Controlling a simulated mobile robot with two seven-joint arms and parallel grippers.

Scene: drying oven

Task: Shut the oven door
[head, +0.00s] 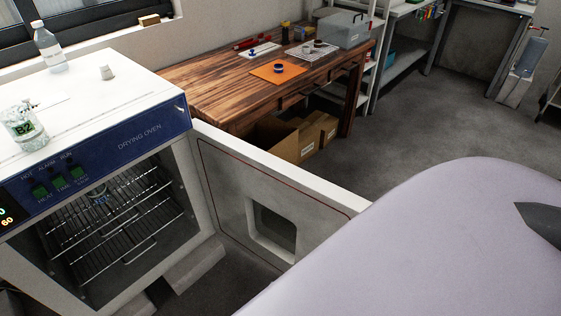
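The drying oven (85,140) stands at the left, with a white top and a blue front panel. Its door (235,200) is wide open, hinged at the right side of the opening and swung out to the right. The door's inner face shows a red-brown seal line and a small window (272,229). A large pale smooth shape at lower right, probably a part of my arm, covers the door's outer end. Neither gripper can be made out.
On the oven top are a clear bottle (49,50), a glass jar marked B2 (22,128) and a small white piece (106,73). A wooden table (215,85) stands behind the door, with cardboard boxes (290,138) below. Grey floor (425,130) is free beyond.

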